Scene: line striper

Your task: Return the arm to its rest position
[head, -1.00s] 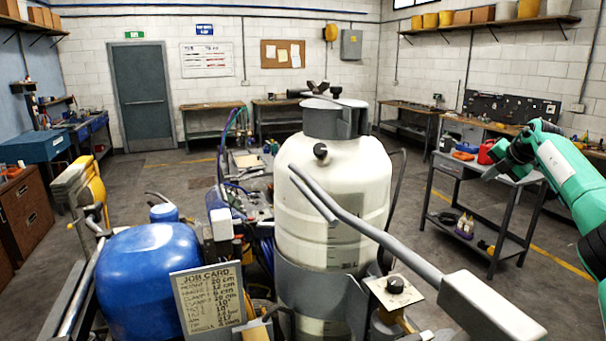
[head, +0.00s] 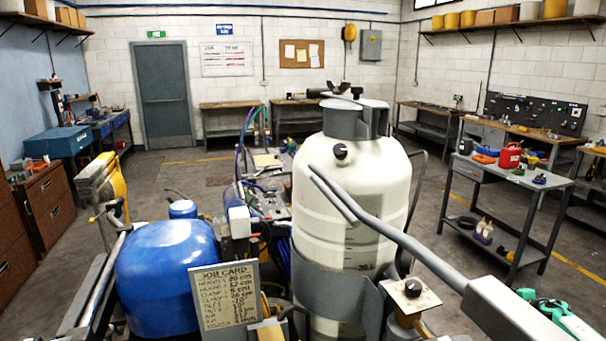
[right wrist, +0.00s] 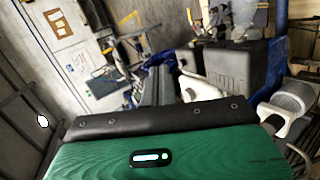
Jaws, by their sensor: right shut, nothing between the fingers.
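My right arm, green and white, shows only at the lower right corner of the head view, beside the grey handlebar (head: 430,255) of the line striper. In the right wrist view my right gripper (right wrist: 157,72) shows its dark fingers together beyond the green wrist housing, with nothing seen between them. The striper carries a white tank (head: 345,200) with a grey cap and a blue rounded tank (head: 165,265). A job card (head: 224,298) stands in front of them. My left gripper is in neither view.
Workbenches line the walls. Brown drawers (head: 47,200) stand at the left. Open floor lies between striper and trolley.

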